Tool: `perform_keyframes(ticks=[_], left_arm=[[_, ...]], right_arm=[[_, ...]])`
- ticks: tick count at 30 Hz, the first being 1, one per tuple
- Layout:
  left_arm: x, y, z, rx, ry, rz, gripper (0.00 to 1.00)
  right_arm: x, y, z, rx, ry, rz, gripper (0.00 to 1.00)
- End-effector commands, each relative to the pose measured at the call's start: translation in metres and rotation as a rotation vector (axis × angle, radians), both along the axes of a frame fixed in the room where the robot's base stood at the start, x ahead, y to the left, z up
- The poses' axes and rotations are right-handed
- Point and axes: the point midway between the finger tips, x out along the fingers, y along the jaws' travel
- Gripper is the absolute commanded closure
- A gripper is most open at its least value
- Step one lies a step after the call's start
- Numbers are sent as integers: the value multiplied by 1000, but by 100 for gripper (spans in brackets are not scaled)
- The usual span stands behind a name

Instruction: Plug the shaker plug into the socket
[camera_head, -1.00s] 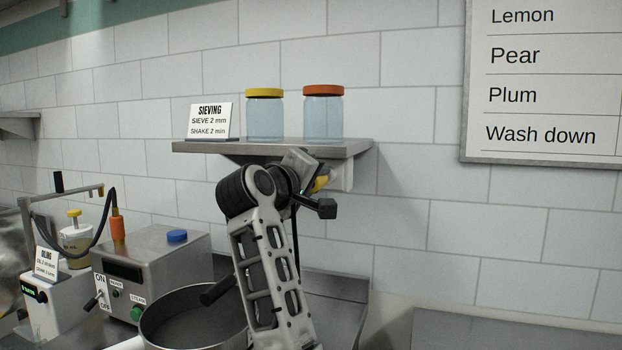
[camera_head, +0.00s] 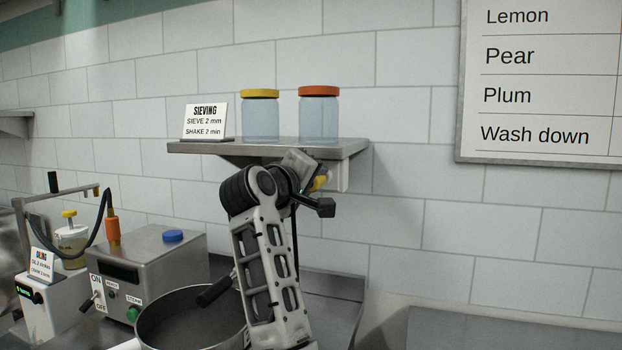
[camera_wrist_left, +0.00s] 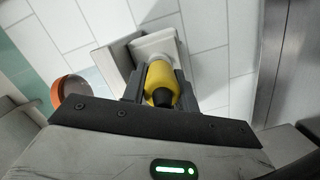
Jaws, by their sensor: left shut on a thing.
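My left gripper (camera_wrist_left: 160,88) is shut on the yellow shaker plug (camera_wrist_left: 160,80), whose black cable end faces the wrist camera. In the left wrist view, the plug's front end is up against or very close to the pale socket box (camera_wrist_left: 153,42) on the tiled wall. I cannot tell whether its pins are in the socket, because the plug body hides them. In the head view, the yellow plug (camera_head: 319,183) shows just beside my left wrist, under the shelf, in front of the partly hidden socket box. My right gripper is not in view.
A metal shelf (camera_head: 270,148) above the arm carries a yellow-lidded jar (camera_head: 260,117), an orange-lidded jar (camera_head: 318,116) and a sieving sign (camera_head: 205,121). Below left stand a round pan (camera_head: 185,318) and a steel machine (camera_head: 150,265).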

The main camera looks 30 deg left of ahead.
Motion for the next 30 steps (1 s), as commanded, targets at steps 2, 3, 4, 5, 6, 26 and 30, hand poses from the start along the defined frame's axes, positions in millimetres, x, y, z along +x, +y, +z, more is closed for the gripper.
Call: perform_keyframes(ticks=[2, 3, 4, 5, 6, 26, 30], left_arm=[[3, 1, 1, 0, 0, 0, 100], [4, 1, 1, 0, 0, -1, 100], [5, 1, 1, 0, 1, 0, 100], [6, 2, 1, 0, 1, 0, 100], [8, 2, 1, 0, 0, 0, 100], [8, 2, 1, 0, -2, 0, 46], [-1, 1, 1, 2, -5, 1, 46]], right_arm=[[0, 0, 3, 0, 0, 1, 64], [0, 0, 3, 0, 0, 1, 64], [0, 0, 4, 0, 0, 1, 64], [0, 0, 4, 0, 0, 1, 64], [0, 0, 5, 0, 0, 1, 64], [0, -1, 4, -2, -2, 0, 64], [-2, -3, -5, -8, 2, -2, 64]])
